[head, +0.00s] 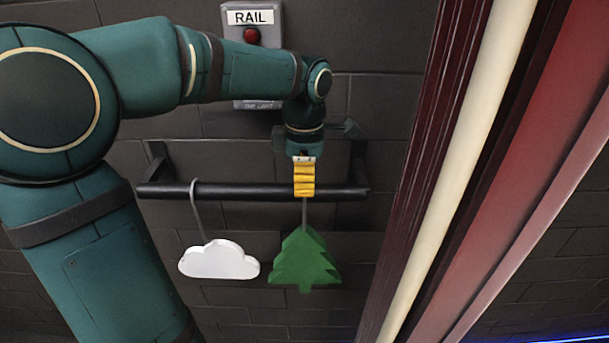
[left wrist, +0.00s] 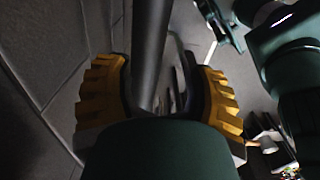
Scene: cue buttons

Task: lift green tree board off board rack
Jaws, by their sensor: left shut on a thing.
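The green tree board (head: 304,262) hangs upright below the black bar of the board rack (head: 245,193), at its right part. A thin grey stem runs up from the board to my left gripper (head: 304,178). The gripper's yellow fingers point down in front of the bar and are shut on the board's hanger. They hide the hanger's upper part, so I cannot tell whether it still rests on the bar. In the left wrist view, the bar (left wrist: 152,50) runs between the yellow fingers (left wrist: 160,100). My right gripper's fingers do not show.
A white cloud board (head: 219,260) hangs by a grey hook on the same bar, just left of the tree. A grey box with a red button (head: 251,35) and a RAIL label is on the dark block wall above. A dark red frame (head: 435,130) stands to the right.

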